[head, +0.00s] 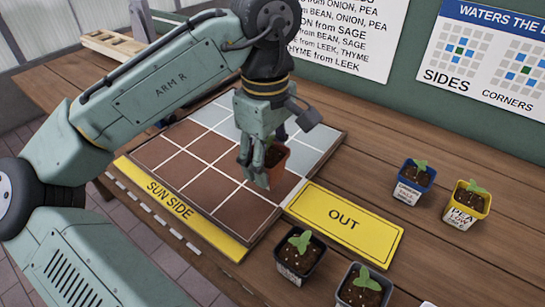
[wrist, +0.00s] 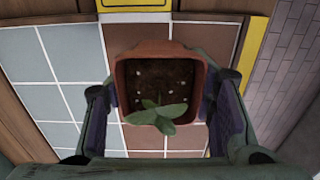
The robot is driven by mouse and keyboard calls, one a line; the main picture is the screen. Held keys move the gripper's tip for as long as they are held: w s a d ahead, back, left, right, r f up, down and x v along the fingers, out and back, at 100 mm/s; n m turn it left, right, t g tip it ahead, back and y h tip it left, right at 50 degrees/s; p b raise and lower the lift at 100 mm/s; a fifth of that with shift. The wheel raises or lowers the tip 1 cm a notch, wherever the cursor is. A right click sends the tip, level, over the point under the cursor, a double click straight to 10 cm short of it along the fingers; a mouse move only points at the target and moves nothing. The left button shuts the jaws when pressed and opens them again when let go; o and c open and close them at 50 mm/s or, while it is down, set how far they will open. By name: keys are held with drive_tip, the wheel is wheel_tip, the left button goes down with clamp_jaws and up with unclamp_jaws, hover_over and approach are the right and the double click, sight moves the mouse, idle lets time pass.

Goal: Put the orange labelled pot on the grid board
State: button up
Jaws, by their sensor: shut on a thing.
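My gripper (head: 262,168) is shut on the orange pot (head: 279,157) from its sides, over the right part of the grid board (head: 160,152). In the wrist view the orange pot (wrist: 124,88) stands upright between the fingers of my gripper (wrist: 162,108). It holds dark soil with pale specks and a green seedling. Its label is not visible. The grid board (wrist: 28,62) below has brown squares on one side and grey-blue squares on the other. I cannot tell whether the pot touches the board.
A yellow OUT plate (head: 344,224) lies right of the board, and a yellow SUN SIDE strip (head: 180,207) runs along its front. Seedling pots in blue (head: 415,181), yellow (head: 467,202), black (head: 300,255) and grey (head: 363,287) stand to the right. A wooden tray (head: 110,44) lies at back left.

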sight(273, 151)
drive_tip(key=shift+w+d, duration=0.35)
drive_tip(key=shift+w, duration=0.55)
drive_tip(key=shift+w+d+f, duration=0.2)
drive_tip(key=shift+w+f, duration=0.2)
drive_tip(key=shift+w, duration=0.3)
wheel_tip(273, 151, down, 2)
drive_tip(key=shift+f+p, duration=0.25)
drive_tip(key=shift+p, duration=0.1)
drive_tip(key=shift+f, duration=0.25)
drive_tip(key=shift+f, duration=0.15)
drive_tip(key=o, duration=1.5)
wheel_tip(273, 151, up, 12)
drive_tip(key=shift+r, duration=0.15)
